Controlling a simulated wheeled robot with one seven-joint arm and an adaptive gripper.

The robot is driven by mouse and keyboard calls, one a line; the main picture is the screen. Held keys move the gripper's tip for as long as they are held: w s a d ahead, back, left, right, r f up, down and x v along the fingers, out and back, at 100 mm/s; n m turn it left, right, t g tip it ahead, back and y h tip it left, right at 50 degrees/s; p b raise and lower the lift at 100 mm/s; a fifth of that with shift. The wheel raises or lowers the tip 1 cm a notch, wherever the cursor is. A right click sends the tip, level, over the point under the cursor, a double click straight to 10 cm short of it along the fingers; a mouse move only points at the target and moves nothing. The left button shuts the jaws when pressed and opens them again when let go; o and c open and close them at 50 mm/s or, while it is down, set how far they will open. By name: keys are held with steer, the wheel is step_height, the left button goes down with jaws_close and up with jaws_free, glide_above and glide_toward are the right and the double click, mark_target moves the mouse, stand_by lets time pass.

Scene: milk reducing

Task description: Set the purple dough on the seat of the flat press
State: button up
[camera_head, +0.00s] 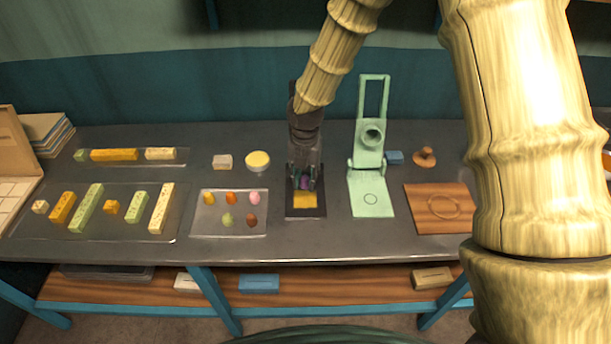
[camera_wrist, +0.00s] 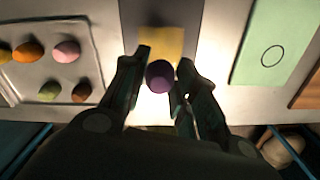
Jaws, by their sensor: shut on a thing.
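The purple dough (camera_wrist: 160,76) is a small ball held between the fingertips of my gripper (camera_wrist: 160,82). In the head view the dough (camera_head: 304,183) shows between the fingers of my gripper (camera_head: 304,180), over a dark board with a yellow square (camera_head: 305,200). I cannot tell how high the dough is above that square. The flat press is probably the pale green one (camera_head: 370,196), with a flat plate marked with a ring, a round boss and an upright handle frame; its plate also shows in the wrist view (camera_wrist: 272,56). The plate is empty and lies right of my gripper.
A tray (camera_head: 204,226) with several coloured dough balls lies to the left. A brown wooden board (camera_head: 441,223) with a ring and a wooden stamp (camera_head: 424,157) are at the right. Trays with long bars are at the far left.

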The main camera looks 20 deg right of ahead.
steer(key=b, duration=0.3)
glide_above(306, 200)
steer(key=shift+a+f, duration=0.1)
steer(key=shift+f, duration=2.85)
steer(key=shift+f+p, duration=0.35)
steer(key=o, duration=1.4)
steer(key=shift+r, duration=0.1)
steer(key=shift+r+p, duration=3)
steer(key=shift+r, duration=0.4)
